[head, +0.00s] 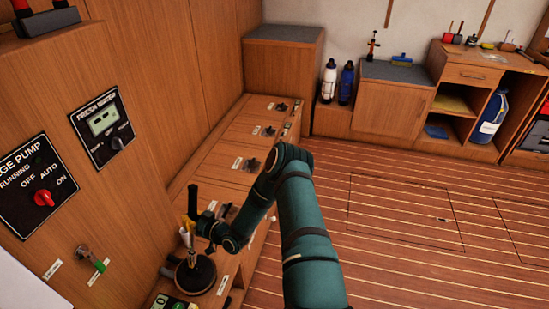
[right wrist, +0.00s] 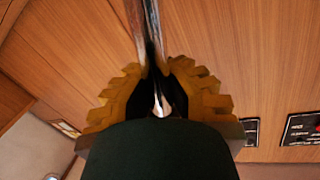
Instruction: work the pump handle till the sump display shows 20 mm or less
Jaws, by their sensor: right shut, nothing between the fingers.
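The pump has a round dark base (head: 195,275) at the lower left of the head view. A black upright grip, which looks like the pump handle (head: 192,199), stands above it. My right gripper (head: 190,236) is at this upright, above the base, its fingers shut with nothing held. My left gripper is out of view.
A fresh water panel (head: 103,122) and a pump switch panel with a red knob (head: 44,198) are on the wooden wall at left. Locker tops with latches (head: 230,150) run behind my arm. The plank floor (head: 410,220) at right is clear.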

